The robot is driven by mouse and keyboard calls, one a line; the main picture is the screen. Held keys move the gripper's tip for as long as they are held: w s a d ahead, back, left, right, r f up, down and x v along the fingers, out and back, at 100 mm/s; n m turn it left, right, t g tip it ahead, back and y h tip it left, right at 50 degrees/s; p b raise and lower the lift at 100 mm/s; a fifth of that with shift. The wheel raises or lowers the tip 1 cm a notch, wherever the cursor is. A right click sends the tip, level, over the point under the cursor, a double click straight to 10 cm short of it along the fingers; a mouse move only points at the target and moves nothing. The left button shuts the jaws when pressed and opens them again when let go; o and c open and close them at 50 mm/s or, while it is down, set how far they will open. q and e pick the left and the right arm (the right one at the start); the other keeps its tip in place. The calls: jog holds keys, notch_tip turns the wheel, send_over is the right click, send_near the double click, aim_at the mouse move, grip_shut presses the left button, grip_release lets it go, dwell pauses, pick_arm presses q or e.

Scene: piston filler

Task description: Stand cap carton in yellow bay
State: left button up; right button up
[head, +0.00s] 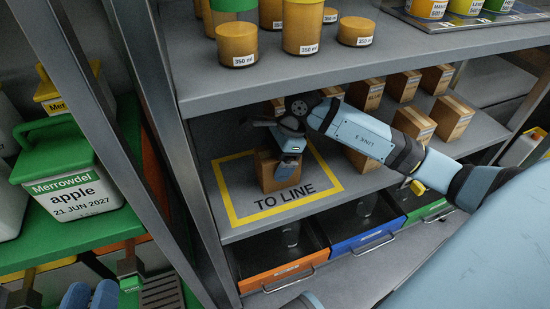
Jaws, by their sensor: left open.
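A brown cap carton (267,179) stands upright within the yellow-outlined bay (235,211) marked TO LINE, on the grey middle shelf. My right gripper (288,168) comes in from the right and points down at this carton. One finger lies across the carton's front face and the other is hidden. It appears shut on the carton. The carton's top and right side are partly covered by the gripper. My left gripper (90,296) shows only as two blue fingertips at the bottom left edge, apart and empty, far from the carton.
Several similar cartons (452,118) stand further right on this shelf, some behind my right arm. Amber jars (237,44) stand on the shelf above. Orange, blue and green bins (277,276) sit below. A grey post and the apple container (70,181) are at left.

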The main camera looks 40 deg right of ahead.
jog(key=shift+r, duration=0.2)
jog(key=p+v, duration=0.1)
jog(key=v, duration=0.1)
jog(key=d+p+v, duration=0.1)
jog(key=v, duration=0.2)
jog(key=shift+s+d, duration=0.15)
jog(key=shift+s, duration=0.05)
pick_arm(q)
jog(key=r+t+p, duration=0.1)
jog(key=r, duration=0.1)
jog(key=r+t, duration=0.1)
jog(key=r, duration=0.2)
jog(key=shift+s+a+r+n+p, duration=0.15)
jog(key=shift+a+n+p, duration=0.05)
jog(key=shift+n+p, duration=0.15)
pick_arm(e)
jog(key=s+d, duration=0.2)
jog(key=d, duration=0.8)
jog(key=shift+s+d, duration=0.2)
jog(key=shift+s+f, duration=0.1)
